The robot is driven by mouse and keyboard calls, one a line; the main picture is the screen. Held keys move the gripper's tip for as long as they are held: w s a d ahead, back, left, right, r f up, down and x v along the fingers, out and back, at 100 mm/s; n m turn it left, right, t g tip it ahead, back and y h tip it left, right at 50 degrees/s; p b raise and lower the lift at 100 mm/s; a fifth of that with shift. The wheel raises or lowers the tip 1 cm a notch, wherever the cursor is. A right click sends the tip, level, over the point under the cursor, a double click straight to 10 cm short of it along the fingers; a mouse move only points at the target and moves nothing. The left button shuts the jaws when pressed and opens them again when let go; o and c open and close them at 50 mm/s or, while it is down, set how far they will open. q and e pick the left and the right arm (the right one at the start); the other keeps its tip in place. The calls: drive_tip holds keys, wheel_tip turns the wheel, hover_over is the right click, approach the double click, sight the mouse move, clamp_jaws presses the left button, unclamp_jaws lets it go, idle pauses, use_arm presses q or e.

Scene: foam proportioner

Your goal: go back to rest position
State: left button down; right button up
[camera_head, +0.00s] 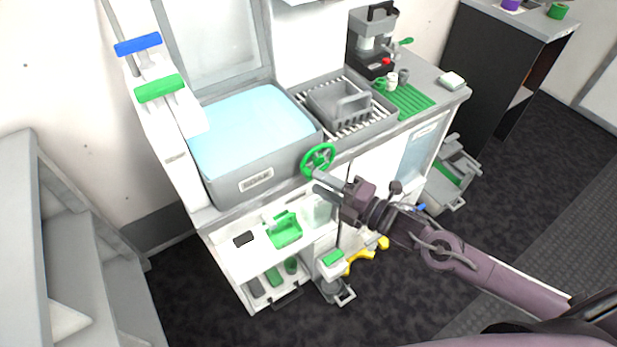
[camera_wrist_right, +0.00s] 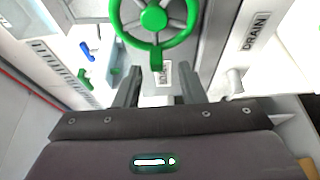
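My right gripper (camera_head: 320,182) reaches in from the right in the head view, in front of the white and grey unit. In the right wrist view (camera_wrist_right: 158,78) its two fingers stand apart with nothing between them. The green handwheel (camera_head: 318,160) is just beyond the fingertips; it also shows in the right wrist view (camera_wrist_right: 154,18), ahead of the fingers. I see no contact between wheel and fingers there. My left gripper is not in view.
A lower shelf holds a green container (camera_head: 284,230). A grey stepped structure (camera_head: 75,240) stands at left. Dark floor (camera_head: 420,310) is free at lower right.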

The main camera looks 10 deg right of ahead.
drive_tip(key=shift+s+d, duration=0.45)
drive_tip(key=shift+s, duration=0.1)
